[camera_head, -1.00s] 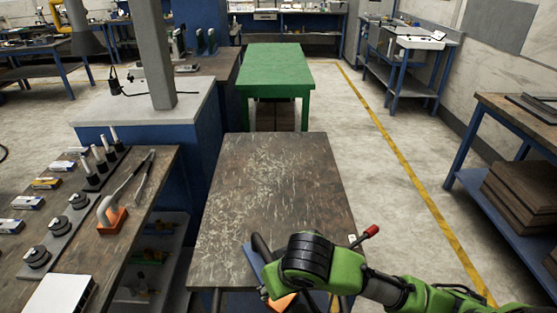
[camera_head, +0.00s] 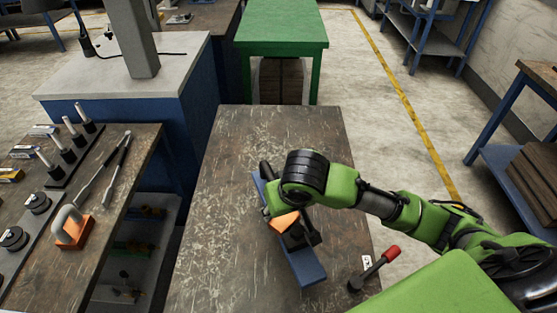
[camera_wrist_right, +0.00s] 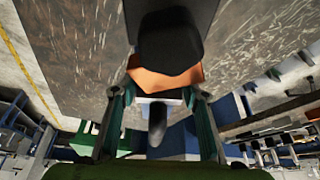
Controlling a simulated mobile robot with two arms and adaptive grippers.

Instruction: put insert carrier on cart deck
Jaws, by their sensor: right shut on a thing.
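The insert carrier (camera_head: 306,268) is a long blue bar with dark upright parts and an orange piece (camera_head: 284,221), over the near half of the cart deck. The cart deck (camera_head: 240,170) is a scratched brown top. My right gripper (camera_wrist_right: 160,92) is shut on the carrier; its fingers flank the carrier's middle in the wrist view, where the orange piece (camera_wrist_right: 165,78) also shows. My wrist hides much of the grip in the head view. I cannot tell whether the bar touches the deck. My left gripper is not in view.
The deck's far part is clear. A workbench with tools (camera_head: 120,200) stands at the left, and a green table (camera_head: 282,25) stands beyond the deck. A blue-framed rack (camera_head: 515,150) is at the right.

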